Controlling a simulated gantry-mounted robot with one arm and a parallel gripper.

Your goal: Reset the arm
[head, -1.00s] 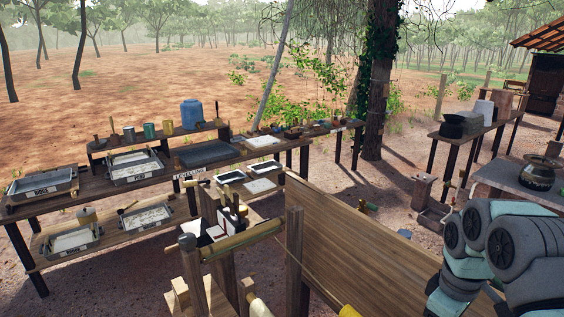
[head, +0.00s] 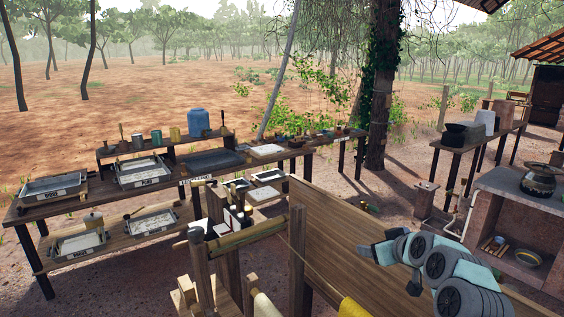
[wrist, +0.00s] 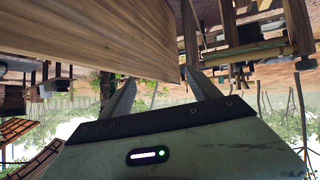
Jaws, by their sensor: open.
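My gripper (wrist: 162,78) shows in the wrist view with its two dark fingers spread apart and nothing between them. The wrist view looks upside down, with trees and sky in its lower part. A wooden panel (wrist: 85,45) fills its upper left, close to the fingers; I cannot tell whether they touch it. In the head view my grey and teal arm is at the lower right, stretching left in front of the same wooden panel (head: 335,240). The fingers are not clear in the head view.
A long wooden bench (head: 105,193) with trays and tins stands at the left. A wooden roller frame (head: 222,262) is at the lower middle, beside the panel. A tree trunk (head: 380,90) stands behind. A stove (head: 515,205) with a dark pot (head: 538,180) is at the right.

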